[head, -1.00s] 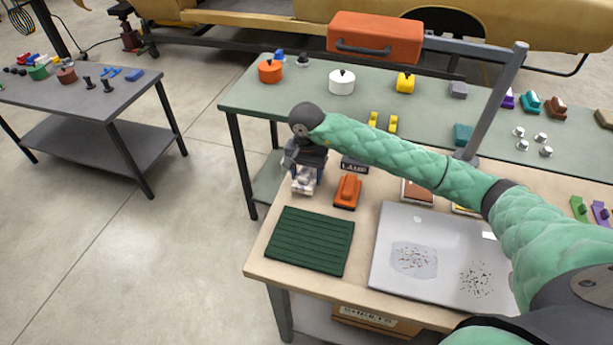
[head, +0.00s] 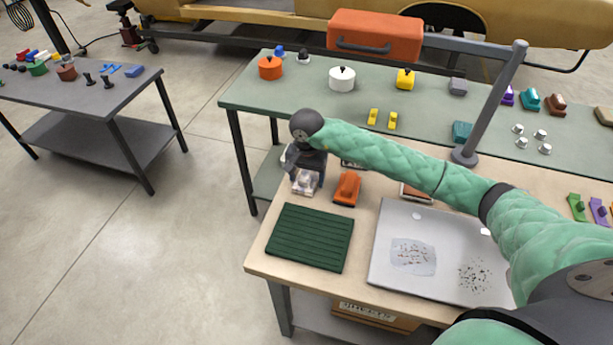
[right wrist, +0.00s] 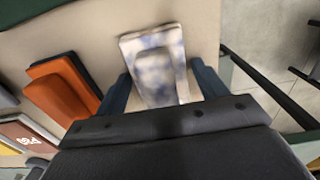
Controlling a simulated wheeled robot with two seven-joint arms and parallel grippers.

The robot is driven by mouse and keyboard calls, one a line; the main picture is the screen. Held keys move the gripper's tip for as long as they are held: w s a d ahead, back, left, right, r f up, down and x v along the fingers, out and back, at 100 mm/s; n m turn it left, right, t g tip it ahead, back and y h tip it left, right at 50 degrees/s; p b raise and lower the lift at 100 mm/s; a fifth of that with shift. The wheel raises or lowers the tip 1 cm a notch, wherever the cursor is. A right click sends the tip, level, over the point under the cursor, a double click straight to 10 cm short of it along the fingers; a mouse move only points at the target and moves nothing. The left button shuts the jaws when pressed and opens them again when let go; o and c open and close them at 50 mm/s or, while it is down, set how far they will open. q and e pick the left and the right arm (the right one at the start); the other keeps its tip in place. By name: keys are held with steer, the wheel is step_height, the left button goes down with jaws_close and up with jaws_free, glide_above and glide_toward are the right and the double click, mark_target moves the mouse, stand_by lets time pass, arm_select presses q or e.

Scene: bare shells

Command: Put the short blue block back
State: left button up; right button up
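A pale block (head: 305,182) with blue patches lies on the wooden bench top, left of an orange block (head: 347,188). In the right wrist view the same pale block (right wrist: 153,58) shows a raised grip along its middle, mottled white and blue. My right gripper (head: 305,165) is directly over it, pointing down. In the right wrist view my gripper's two fingers (right wrist: 160,92) are apart, one on each side of the grip, with a gap visible at the left. Part of the block is hidden under the gripper body. My left gripper is out of view.
A dark green ribbed mat (head: 312,238) lies in front of the block. A grey panel (head: 400,270) with speckled patches lies right of it. A grey post (head: 490,105) rises behind my right arm. The green table (head: 300,95) behind holds several coloured items.

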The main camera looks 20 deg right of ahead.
mark_target(306, 172)
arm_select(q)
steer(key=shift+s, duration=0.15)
arm_select(e)
steer(key=shift+o, duration=0.5)
steer(key=shift+r, duration=0.15)
steer(key=shift+r, duration=0.5)
steer(key=shift+r+b, duration=0.3)
steer(key=shift+b, duration=0.05)
steer(key=shift+r, duration=0.35)
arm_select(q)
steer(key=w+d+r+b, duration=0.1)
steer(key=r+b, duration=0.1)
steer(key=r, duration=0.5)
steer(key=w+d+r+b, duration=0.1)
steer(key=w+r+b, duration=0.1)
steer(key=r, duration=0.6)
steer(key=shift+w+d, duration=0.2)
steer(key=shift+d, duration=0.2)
arm_select(e)
step_height(306, 172, up, 10)
steer(key=shift+f, duration=0.15)
